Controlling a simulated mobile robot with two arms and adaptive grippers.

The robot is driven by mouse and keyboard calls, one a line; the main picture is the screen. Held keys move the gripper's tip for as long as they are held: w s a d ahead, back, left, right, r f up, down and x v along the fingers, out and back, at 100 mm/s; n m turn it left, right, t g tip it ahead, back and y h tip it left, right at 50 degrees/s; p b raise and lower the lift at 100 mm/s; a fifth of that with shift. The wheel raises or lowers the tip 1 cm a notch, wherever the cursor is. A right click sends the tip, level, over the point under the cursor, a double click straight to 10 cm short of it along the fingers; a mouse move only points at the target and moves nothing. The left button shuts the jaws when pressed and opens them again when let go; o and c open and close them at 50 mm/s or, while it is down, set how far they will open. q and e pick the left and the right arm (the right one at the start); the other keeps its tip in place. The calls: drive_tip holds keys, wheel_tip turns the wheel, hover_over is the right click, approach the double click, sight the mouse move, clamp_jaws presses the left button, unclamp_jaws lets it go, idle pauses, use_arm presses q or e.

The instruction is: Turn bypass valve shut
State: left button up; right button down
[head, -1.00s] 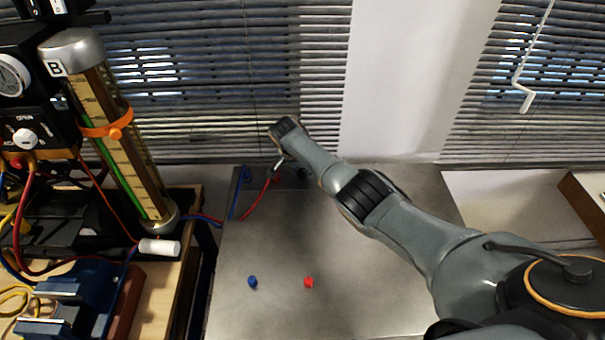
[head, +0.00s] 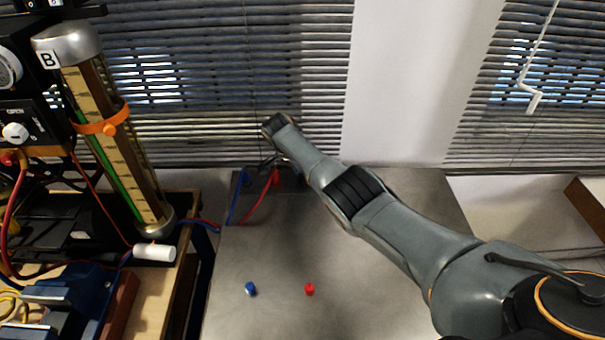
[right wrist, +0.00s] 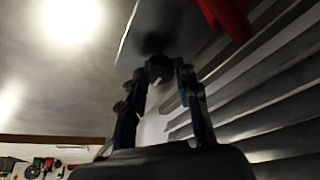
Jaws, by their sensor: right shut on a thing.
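My right gripper (right wrist: 160,82) shows in the right wrist view with its two fingers closed around a dark round knob (right wrist: 158,67). The knob sits in front of a grey surface. In the head view my right arm reaches to the back of the metal table, and its gripper is mostly hidden behind the wrist. A white knob (head: 15,133) with a label that seems to read OPEN is on the black panel at far left, with no gripper near it. I cannot tell which knob is the bypass valve. My left gripper is not in view.
A tall gauge column marked B (head: 105,130) with an orange band stands at left. Red and blue hoses (head: 262,198) run beside my right wrist. A blue cap (head: 251,289) and a red cap (head: 310,289) lie on the otherwise clear table (head: 390,290).

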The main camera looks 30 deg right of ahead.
drive_tip(key=c, duration=1)
unclamp_jaws()
drive_tip(key=v, duration=1.2)
drive_tip(key=shift+s+f, duration=0.1)
